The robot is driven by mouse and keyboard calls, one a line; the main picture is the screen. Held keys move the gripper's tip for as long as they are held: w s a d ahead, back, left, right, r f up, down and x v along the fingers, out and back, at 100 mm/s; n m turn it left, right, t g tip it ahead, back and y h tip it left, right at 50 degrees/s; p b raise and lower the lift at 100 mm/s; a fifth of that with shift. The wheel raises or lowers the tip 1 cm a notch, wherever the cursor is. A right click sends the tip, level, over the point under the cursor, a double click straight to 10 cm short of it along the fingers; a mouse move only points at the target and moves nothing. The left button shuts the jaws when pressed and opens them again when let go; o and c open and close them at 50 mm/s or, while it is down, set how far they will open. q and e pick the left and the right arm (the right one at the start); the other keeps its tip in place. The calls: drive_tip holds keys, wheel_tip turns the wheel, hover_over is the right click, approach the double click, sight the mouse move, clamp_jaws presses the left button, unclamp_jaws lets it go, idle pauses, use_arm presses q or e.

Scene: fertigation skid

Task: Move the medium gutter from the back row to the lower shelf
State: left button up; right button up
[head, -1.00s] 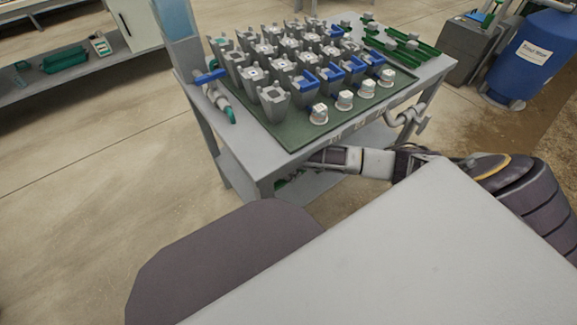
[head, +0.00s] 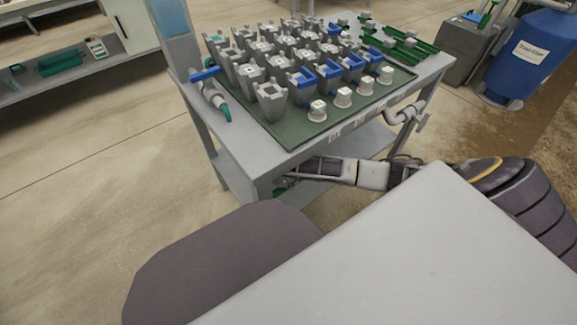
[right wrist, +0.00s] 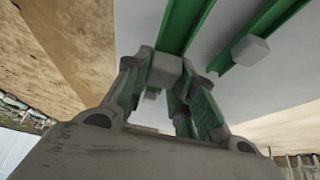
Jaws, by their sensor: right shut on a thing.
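My right gripper (head: 284,183) reaches under the table top, low over the lower shelf (head: 295,195). In the right wrist view its fingers (right wrist: 168,88) are shut on the grey block handle (right wrist: 167,68) of a green gutter (right wrist: 187,25). The gutter lies along or just over a pale surface; I cannot tell whether it touches. A second green gutter (right wrist: 275,18) with a grey block (right wrist: 250,49) lies beside it to the right. In the head view, more green gutters (head: 405,45) lie at the table top's back right. My left gripper is not in view.
The table top carries a dark green mat (head: 292,136) with several grey and blue pots (head: 270,100) and white-capped pieces (head: 343,97). A grey pipe (head: 407,113) sticks out at the table's front right. A blue drum (head: 530,60) stands at the right.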

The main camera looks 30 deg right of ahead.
drive_tip(key=shift+f+b, duration=1.2)
drive_tip(key=shift+f, duration=1.3)
drive_tip(key=o, duration=1)
drive_tip(key=shift+f, duration=0.1)
drive_tip(key=shift+o, duration=0.2)
